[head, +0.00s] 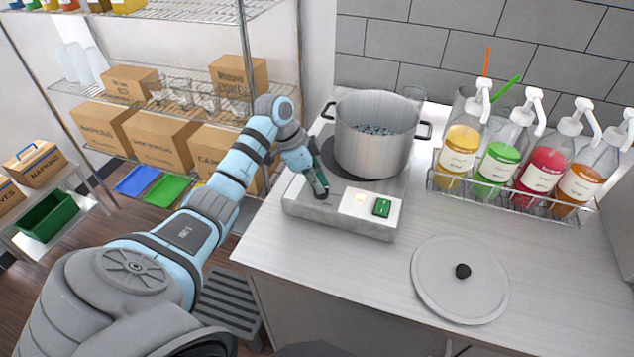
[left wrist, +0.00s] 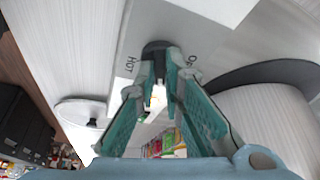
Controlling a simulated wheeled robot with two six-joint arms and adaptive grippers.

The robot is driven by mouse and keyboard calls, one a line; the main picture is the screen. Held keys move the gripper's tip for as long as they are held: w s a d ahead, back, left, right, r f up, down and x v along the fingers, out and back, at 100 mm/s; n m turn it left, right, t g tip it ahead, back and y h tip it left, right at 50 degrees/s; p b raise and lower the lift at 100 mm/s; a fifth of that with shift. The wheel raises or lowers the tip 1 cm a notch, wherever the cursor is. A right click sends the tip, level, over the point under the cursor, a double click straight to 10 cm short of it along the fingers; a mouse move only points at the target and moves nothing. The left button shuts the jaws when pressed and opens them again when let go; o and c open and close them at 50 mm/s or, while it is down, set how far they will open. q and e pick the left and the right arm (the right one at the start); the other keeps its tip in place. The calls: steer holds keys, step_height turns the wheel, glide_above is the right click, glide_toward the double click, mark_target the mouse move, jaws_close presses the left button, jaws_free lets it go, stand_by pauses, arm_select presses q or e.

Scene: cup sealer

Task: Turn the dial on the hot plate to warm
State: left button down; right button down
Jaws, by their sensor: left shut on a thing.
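The hot plate (head: 335,212) is a grey box on the counter with a silver pot (head: 377,135) on its burner. My left gripper (head: 320,186) reaches down to the front left of its control face. In the left wrist view, my left gripper (left wrist: 160,72) is shut on the black dial (left wrist: 155,47), one teal finger on each side. The label "HOT" shows left of the dial and "Off" right of it. The dial's pointer and any warm mark cannot be made out. My right gripper is not in view.
A green switch (head: 381,207) sits right of the dial on the hot plate. A round lid (head: 460,279) lies on the counter at the front right. A wire rack (head: 520,200) of syrup pump bottles stands behind it. Shelves with boxes are at the left.

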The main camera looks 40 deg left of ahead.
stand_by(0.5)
arm_select(q)
steer(key=c, duration=1.7)
jaws_free()
steer(key=v, duration=1.1)
steer(key=shift+r, duration=0.4)
steer(key=shift+a, duration=0.1)
